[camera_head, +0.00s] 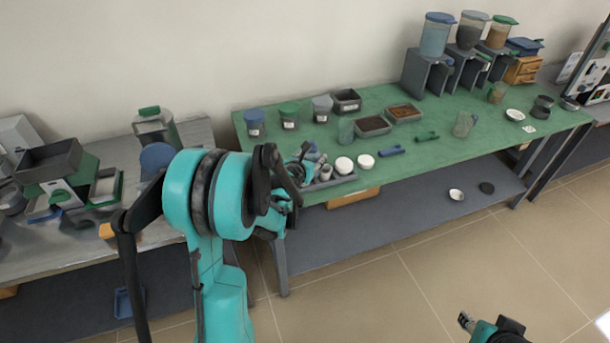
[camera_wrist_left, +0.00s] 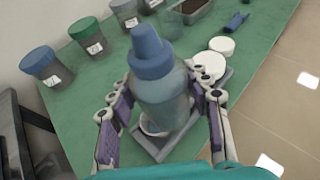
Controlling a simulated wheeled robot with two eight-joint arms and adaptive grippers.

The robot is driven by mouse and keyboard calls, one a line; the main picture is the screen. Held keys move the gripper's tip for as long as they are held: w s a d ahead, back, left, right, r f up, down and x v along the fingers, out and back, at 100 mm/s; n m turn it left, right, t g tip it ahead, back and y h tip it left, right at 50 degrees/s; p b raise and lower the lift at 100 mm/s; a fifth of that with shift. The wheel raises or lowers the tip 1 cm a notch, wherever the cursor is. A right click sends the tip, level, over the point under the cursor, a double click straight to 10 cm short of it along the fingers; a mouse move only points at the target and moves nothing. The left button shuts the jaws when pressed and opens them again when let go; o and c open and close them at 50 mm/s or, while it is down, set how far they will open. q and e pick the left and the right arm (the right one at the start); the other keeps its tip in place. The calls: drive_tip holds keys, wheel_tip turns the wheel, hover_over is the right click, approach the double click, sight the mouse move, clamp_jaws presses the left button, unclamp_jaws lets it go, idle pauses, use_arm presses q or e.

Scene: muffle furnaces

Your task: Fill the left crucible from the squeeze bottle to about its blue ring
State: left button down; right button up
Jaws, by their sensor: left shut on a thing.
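The squeeze bottle (camera_wrist_left: 162,98) has a translucent grey-blue body and a blue cap with a nozzle. My left gripper (camera_wrist_left: 162,120) is shut on its body, and the cap points to the top of the wrist view. In the head view my left gripper (camera_head: 298,175) is at the grey tray (camera_head: 322,184) on the front left of the green table. A pale round vessel (camera_wrist_left: 150,128) with a bluish band, seemingly a crucible, is partly hidden behind the bottle. Two white round pieces (camera_wrist_left: 209,66) (camera_wrist_left: 222,45) are beside it. My right gripper (camera_head: 466,320) is low, away from the table; its jaws are too small to read.
Lidded jars (camera_head: 289,115) and dark boxes (camera_head: 372,125) stand behind the tray on the green table (camera_head: 440,145). A glass beaker (camera_head: 464,124) stands farther right.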

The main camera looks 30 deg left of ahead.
use_arm(q)
drive_tip(key=shift+r, duration=0.1)
drive_tip(key=shift+r+p, duration=1.9)
drive_tip(key=shift+r, duration=0.6)
